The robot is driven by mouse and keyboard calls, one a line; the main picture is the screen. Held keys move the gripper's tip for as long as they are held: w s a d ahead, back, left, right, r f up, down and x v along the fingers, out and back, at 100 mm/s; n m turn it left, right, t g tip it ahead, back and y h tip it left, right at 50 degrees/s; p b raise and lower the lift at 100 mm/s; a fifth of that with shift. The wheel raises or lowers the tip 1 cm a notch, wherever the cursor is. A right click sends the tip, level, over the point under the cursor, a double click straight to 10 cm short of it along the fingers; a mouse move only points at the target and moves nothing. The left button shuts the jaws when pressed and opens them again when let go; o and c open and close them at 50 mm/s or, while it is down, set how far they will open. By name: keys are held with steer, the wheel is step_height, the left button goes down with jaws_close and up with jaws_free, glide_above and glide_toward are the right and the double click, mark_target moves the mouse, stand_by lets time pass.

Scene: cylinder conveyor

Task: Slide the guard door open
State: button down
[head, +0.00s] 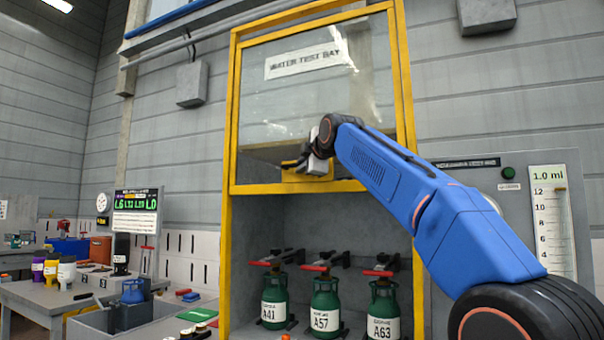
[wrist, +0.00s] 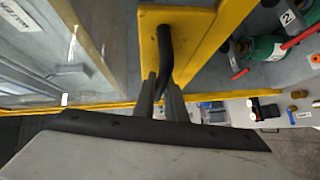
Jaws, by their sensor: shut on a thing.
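The guard door (head: 375,75) is a clear pane in a yellow frame, labelled "WATER TEST BAY", in the upper part of the bay in the head view. Its lower edge stands above several green cylinders, so the lower bay is open to view. My gripper (head: 303,165) is at the door's bottom rail. In the wrist view my gripper (wrist: 160,92) is shut on the black bar handle (wrist: 165,45), which is fixed to a yellow plate (wrist: 197,40) on the door. The handle is largely hidden behind my gripper in the head view.
Green cylinders A41 (head: 274,303), A57 (head: 325,306) and A63 (head: 384,308) stand in the bay under red-handled clamps. A cluttered workbench (head: 40,296) is at left. A panel with a gauge (head: 553,225) is at right, partly behind my arm.

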steer(key=shift+r, duration=0.15)
steer(key=c, duration=1.8)
jaws_free()
steer(key=shift+s, duration=0.15)
steer(key=v, duration=1.7)
steer(key=shift+d, duration=0.1)
